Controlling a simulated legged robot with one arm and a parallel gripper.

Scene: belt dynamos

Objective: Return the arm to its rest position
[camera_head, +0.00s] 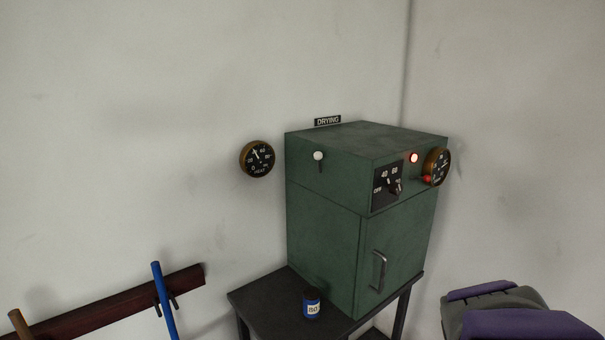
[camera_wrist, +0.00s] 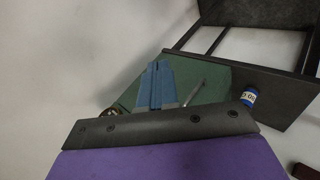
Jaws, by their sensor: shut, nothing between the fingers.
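My gripper (camera_wrist: 156,84) shows in the wrist view as two blue fingers lying together, shut and empty. The wrist picture is rolled, with the table's legs towards the top. The fingers overlap the green drying cabinet (camera_wrist: 205,117) in that view; I cannot tell how far apart they are, but no contact shows. Purple and grey parts of my arm fill the bottom of the wrist view and the lower right of the head view. The fingers are not seen in the head view.
A wall gauge (camera_head: 257,158) hangs left. A dark red rail (camera_head: 110,308) holds blue (camera_head: 164,300) and brown handles.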

